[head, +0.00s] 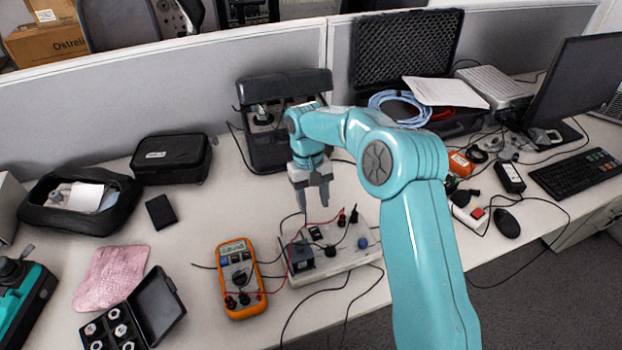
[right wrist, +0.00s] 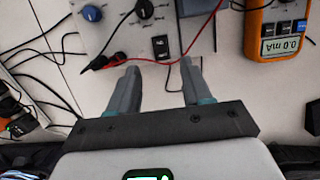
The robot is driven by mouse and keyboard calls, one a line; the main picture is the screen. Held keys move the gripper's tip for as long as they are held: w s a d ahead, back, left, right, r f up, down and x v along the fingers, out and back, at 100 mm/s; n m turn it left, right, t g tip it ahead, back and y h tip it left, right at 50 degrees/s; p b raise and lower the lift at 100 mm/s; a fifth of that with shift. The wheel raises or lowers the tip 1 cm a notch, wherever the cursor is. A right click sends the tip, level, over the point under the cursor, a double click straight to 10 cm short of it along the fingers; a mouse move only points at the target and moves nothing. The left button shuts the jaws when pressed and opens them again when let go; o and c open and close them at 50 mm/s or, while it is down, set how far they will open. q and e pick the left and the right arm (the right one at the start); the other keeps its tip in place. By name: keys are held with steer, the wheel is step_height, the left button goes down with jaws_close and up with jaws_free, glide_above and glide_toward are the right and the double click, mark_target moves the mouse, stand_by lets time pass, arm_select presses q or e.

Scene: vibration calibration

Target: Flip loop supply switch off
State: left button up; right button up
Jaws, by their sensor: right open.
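A white instrument box (head: 338,262) lies on the desk with a blue knob, a black knob and coloured terminals. It also shows in the right wrist view (right wrist: 205,13). A small black rocker switch (head: 316,233) sits on its top; the right wrist view shows it (right wrist: 161,46) just beyond the fingertips, between their lines. Its on or off position is too small to tell. My right gripper (head: 314,204) points down above the box's back part, with its jaws apart and empty; the fingers show in the right wrist view (right wrist: 158,66). My left gripper is not in view.
An orange multimeter (head: 240,279) lies left of the box. Red and black leads (right wrist: 207,28) loop across the box near the switch. A black stand-like device (head: 262,150) stands behind. A black case (head: 172,159) and pink cloth (head: 112,277) lie left.

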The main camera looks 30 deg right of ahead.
steer(key=v, duration=0.7)
steer(key=shift+r, duration=0.15)
steer(key=shift+r, duration=0.1)
